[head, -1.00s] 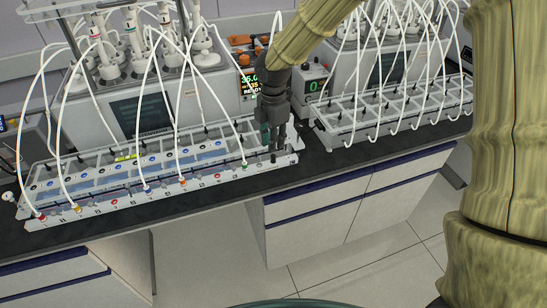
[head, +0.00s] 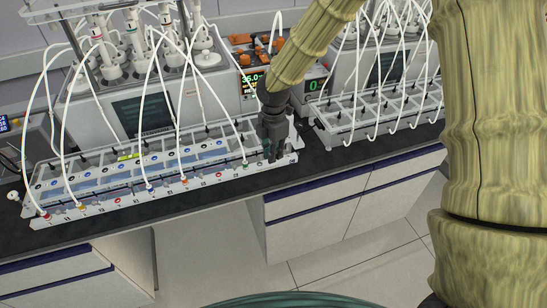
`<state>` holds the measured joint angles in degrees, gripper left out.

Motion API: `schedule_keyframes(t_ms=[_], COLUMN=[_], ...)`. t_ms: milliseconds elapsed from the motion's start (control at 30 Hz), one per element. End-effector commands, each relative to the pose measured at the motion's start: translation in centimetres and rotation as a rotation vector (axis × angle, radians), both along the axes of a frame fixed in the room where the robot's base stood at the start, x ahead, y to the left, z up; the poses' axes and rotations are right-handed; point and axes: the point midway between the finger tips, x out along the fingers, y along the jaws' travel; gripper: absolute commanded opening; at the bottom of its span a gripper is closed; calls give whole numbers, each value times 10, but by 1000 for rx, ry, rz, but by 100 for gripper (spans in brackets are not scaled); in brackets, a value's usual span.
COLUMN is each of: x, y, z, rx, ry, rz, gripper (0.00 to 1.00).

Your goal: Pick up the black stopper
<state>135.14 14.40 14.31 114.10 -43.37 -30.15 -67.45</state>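My gripper (head: 273,153) points down over the right end of the left white rack (head: 120,209). Its dark fingertips are at the rack's front right corner, close to the top surface. I cannot make out the black stopper as a separate thing; the dark fingers cover that end of the rack. At this size I cannot tell whether the fingers are open or shut, or whether anything is between them.
White tubes (head: 148,95) arch from the left reactor unit (head: 105,120) to the rack, one close to my gripper's left side. A second rack (head: 385,123) with tubes stands to the right. A strip of black bench (head: 318,160) lies bare between the racks.

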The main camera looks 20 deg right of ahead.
Motion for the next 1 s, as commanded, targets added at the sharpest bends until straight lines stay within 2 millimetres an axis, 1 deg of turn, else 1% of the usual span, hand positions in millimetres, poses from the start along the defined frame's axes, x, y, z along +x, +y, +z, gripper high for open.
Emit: schedule_keyframes(t_ms=[300, 467, 567, 767, 800, 967, 1000], x=[0, 0, 1, 1, -8, -36, -45], y=[0, 0, 0, 0, 2, 9, 10], z=[0, 5, 13, 35, 34, 37, 37], rx=[0, 0, 1, 1, -1, -1, -1], ry=[0, 0, -2, -2, 1, 0, 1], rz=[0, -1, -2, -1, 2, 1, 2], gripper=[0, 0, 0, 0, 0, 0, 0])
